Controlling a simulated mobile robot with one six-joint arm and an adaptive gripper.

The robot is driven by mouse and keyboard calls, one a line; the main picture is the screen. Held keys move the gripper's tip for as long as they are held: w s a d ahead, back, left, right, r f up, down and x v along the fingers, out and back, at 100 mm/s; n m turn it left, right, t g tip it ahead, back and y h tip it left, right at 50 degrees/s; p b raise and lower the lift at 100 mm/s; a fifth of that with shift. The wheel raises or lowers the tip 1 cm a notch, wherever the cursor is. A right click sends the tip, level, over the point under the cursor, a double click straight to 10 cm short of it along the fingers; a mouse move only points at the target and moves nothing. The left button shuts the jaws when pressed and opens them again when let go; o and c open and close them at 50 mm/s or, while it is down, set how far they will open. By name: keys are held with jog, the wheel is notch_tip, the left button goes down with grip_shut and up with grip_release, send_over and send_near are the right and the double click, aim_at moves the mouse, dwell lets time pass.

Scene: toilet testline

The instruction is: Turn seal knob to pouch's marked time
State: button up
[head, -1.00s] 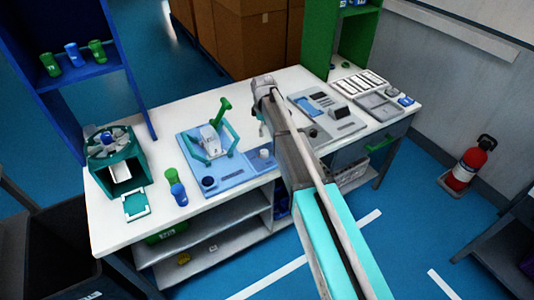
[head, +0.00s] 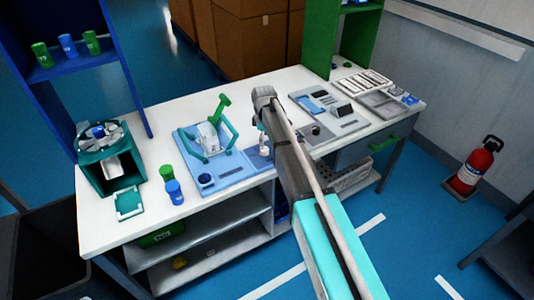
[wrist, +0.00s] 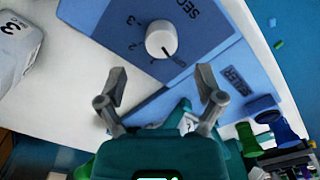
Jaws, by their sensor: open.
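The seal knob (wrist: 161,40) is a white round knob on a blue panel (wrist: 205,25) in the wrist view. The digits 3 and 2 show to its left, and SEC is printed above. A dark mark on its lower right side points down and right, at a digit I cannot read clearly. My gripper (wrist: 162,84) is open and empty, its fingertips apart, just below the knob in the picture and not touching it. A white pouch-like item (wrist: 15,45) marked 3 SEC lies at the left, partly cut off. In the head view, my arm covers part of the panel.
The blue sealer base (head: 222,172) with a green lever (head: 219,108) stands on the white table (head: 140,225). Green (head: 166,173) and blue (head: 174,192) containers stand left of it. A grey tray board (head: 328,115) lies right of my arm.

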aim_at(264, 148)
jog(key=shift+f+b, duration=2.6)
jog(key=shift+f, duration=0.25)
jog(key=c, duration=1.1)
jog(key=shift+d, duration=0.3)
jog(key=shift+c, duration=0.2)
jog(key=shift+a, duration=0.3)
